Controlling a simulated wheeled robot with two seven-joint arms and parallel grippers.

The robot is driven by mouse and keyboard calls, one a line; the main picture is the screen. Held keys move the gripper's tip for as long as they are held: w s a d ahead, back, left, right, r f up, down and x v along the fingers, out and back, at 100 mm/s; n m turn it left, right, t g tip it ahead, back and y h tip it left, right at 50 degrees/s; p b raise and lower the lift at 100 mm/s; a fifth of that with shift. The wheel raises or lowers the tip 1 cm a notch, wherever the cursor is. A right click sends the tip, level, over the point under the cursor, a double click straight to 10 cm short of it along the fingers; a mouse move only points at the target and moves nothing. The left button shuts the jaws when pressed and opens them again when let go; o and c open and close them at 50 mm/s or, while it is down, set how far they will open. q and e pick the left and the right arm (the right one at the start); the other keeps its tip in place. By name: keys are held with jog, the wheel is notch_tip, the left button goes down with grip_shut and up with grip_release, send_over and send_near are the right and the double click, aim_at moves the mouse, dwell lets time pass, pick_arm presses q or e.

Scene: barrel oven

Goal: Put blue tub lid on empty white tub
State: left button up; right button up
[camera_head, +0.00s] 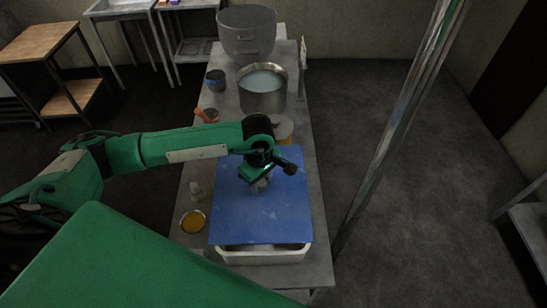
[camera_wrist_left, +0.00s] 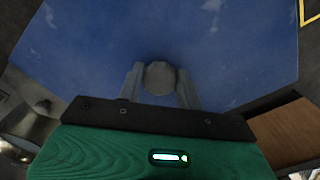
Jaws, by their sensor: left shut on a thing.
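The blue tub lid (camera_head: 262,215) is a flat rectangular sheet with a grey knob in its middle. My left gripper (camera_head: 262,183) is shut on this knob, with one finger on each side of it in the left wrist view (camera_wrist_left: 160,78). The blue lid fills most of that view too (camera_wrist_left: 90,40). The white tub (camera_head: 262,257) is at the near end of the table, mostly hidden under the lid. Its near rim and a dark strip of its inside show past the lid's near edge. I cannot tell whether the lid touches the tub. My right gripper is out of view.
The long grey table (camera_head: 318,235) also holds a dish of orange stuff (camera_head: 193,221) left of the tub, a steel pot of pale liquid (camera_head: 262,98) behind, and a larger pot (camera_head: 247,42) at the far end. A metal post (camera_head: 395,115) stands to the right.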

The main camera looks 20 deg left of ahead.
aim_at(262, 192)
pick_arm(q)
jog(key=shift+w, duration=0.3)
jog(key=shift+s+f, duration=0.3)
jog(key=shift+f, duration=0.25)
jog(key=f+b, duration=0.1)
jog(key=f, duration=0.1)
jog(key=f+b, duration=0.1)
jog(key=f, duration=0.1)
jog(key=shift+w, duration=0.2)
jog(key=shift+s+f+b, duration=0.1)
jog(key=shift+f+b, duration=0.25)
jog(key=shift+b, duration=0.35)
jog(key=shift+f, duration=0.1)
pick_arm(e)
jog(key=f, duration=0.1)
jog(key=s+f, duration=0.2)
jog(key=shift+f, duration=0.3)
pick_arm(q)
jog(key=shift+d+f+b, duration=0.1)
jog(key=shift+f+b, duration=0.05)
jog(key=shift+b, duration=0.85)
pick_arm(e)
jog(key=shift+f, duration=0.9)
